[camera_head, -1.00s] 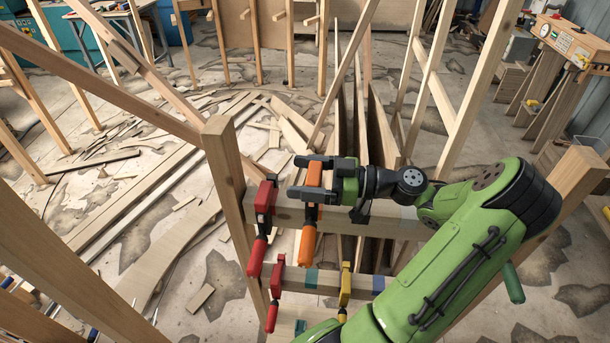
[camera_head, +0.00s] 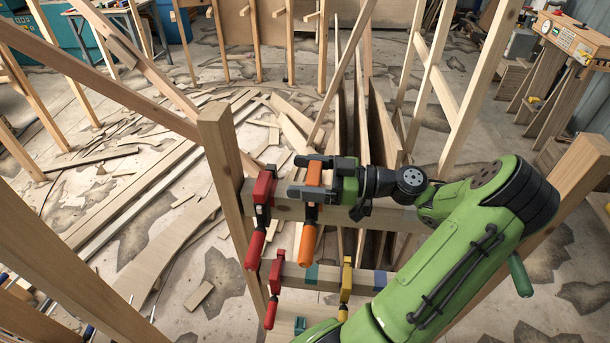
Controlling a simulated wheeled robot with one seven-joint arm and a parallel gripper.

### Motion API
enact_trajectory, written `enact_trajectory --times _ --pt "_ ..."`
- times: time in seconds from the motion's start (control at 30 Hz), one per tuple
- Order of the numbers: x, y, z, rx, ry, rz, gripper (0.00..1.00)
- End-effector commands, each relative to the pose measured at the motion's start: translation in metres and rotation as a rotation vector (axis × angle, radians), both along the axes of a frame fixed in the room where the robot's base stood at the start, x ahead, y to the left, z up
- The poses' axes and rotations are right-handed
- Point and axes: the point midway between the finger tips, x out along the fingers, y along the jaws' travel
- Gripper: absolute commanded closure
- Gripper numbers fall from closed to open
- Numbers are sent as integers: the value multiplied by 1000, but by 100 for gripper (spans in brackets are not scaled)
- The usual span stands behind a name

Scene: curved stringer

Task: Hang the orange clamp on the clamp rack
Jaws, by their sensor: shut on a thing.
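The orange clamp (camera_head: 309,232) hangs upright with its handle down at the top bar of the wooden clamp rack (camera_head: 395,217). My gripper (camera_head: 305,176) is shut on the orange clamp near its top, coming from the right. The clamp is just right of a red clamp (camera_head: 262,205) on the same bar. The gripper hides part of the clamp's top, so I cannot tell whether the clamp rests on the bar.
A second red clamp (camera_head: 274,285) and a yellow clamp (camera_head: 345,282) hang on the lower bar. A wooden post (camera_head: 222,165) stands at the rack's left end. Coloured tape marks the bars. Wood scraps (camera_head: 190,180) lie on the floor behind.

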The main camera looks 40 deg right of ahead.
Motion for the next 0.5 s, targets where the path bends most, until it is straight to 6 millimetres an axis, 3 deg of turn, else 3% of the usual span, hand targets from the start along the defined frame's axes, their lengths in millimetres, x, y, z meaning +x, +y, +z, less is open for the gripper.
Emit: enact_trajectory --times 0.5 --pt "0 0 -16 -1 -3 1 80"
